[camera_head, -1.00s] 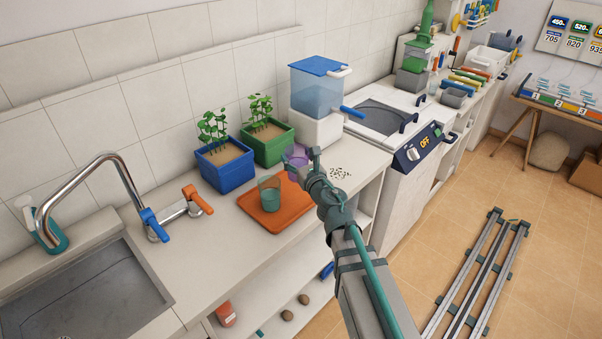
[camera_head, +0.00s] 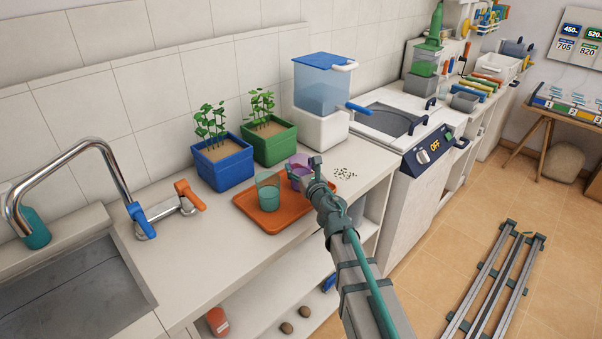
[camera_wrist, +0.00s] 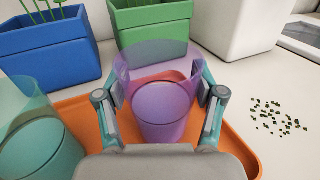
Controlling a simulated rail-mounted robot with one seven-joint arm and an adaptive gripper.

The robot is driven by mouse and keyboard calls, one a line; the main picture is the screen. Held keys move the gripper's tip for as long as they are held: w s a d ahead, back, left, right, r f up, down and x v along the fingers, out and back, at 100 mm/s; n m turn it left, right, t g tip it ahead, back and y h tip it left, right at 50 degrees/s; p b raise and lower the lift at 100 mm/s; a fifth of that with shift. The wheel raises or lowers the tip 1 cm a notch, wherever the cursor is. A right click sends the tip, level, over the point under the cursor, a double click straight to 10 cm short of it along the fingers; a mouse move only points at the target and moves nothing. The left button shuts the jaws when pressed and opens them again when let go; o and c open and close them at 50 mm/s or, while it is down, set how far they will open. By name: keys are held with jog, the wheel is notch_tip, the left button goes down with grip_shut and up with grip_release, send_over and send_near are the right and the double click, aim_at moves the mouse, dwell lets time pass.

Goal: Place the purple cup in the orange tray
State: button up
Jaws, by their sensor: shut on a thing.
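The translucent purple cup (camera_head: 297,166) is upright between the fingers of my gripper (camera_head: 304,174). In the wrist view my gripper (camera_wrist: 161,105) is shut on the purple cup (camera_wrist: 161,112), one finger on each side. The orange tray (camera_head: 270,225) lies on the counter, and its rim (camera_wrist: 244,150) shows around the cup in the wrist view. The cup is over the tray's right part; I cannot tell whether its base touches the tray. A teal cup (camera_head: 268,190) stands in the tray to the left, also seen in the wrist view (camera_wrist: 38,148).
A blue planter (camera_head: 224,167) and a green planter (camera_head: 270,146) stand behind the tray. A dispenser (camera_head: 320,128) with a blue lid stands at the back right. Scattered dark bits (camera_head: 345,173) lie right of the tray. A sink and faucet (camera_head: 110,165) are at left.

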jog(key=o, duration=0.9)
jog(key=shift+f, duration=0.15)
jog(key=o, duration=0.5)
jog(key=shift+r, duration=0.2)
jog(key=v, duration=1.2)
